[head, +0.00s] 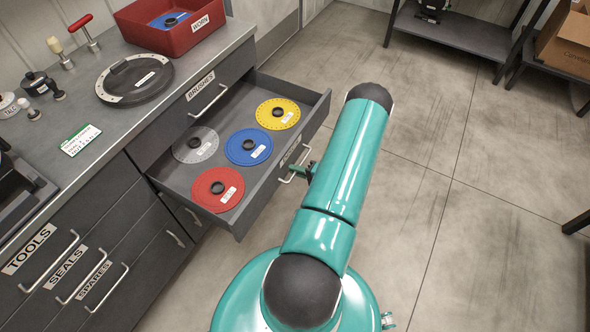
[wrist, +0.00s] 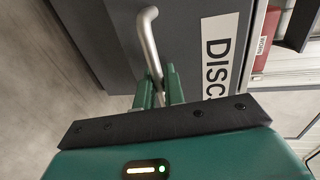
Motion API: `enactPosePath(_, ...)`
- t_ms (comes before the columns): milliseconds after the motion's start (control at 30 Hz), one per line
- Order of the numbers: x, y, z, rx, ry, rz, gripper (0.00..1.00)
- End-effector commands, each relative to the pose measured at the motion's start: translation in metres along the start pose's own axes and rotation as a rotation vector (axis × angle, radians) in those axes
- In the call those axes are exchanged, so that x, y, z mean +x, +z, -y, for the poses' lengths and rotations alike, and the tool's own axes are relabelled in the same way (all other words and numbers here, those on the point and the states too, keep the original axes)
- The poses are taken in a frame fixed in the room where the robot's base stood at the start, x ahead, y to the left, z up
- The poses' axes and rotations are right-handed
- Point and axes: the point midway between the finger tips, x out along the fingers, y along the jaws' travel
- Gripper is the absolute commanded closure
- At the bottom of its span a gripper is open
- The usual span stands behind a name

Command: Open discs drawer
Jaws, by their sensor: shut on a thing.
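The discs drawer (head: 246,215) is pulled out from the cabinet in the head view. Red (head: 206,199), blue (head: 236,154), yellow (head: 268,121) and grey (head: 184,155) discs lie flat in it, each with a dark hub. My gripper (head: 306,172) is at the drawer's front, mostly hidden behind my arm. In the wrist view my gripper (wrist: 160,88) has its green fingers shut on the silver drawer handle (wrist: 149,40). The label reading "DISC" (wrist: 218,52) shows beside the handle, partly cut off.
The counter (head: 105,140) holds a dark round lid (head: 134,77) and a red WORN bin (head: 165,28). Drawers labelled BRUSHES, TOOLS, SEALS and SPARES are shut. A shelf (head: 450,30) and a cardboard box (head: 566,42) stand at the back right. The floor (head: 455,210) right of my arm is clear.

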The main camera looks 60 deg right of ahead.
Motion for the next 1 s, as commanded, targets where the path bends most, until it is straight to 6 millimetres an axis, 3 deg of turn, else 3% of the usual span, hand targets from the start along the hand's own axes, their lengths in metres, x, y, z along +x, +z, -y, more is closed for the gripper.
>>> enactPosePath(67,-0.001,-0.003,0.001,-0.003,0.0,-0.004,1.0)
enactPosePath(100,-0.001,-0.003,0.001,-0.003,0.0,-0.004,0.85)
enactPosePath(167,-0.001,-0.003,0.001,-0.003,0.0,-0.004,0.74)
enactPosePath(567,-0.008,-0.001,0.0,-0.001,0.0,-0.003,0.74)
enactPosePath(667,-0.022,-0.002,0.0,-0.001,0.001,-0.004,0.74)
enactPosePath(1000,-0.096,-0.002,0.0,-0.002,0.001,-0.006,0.74)
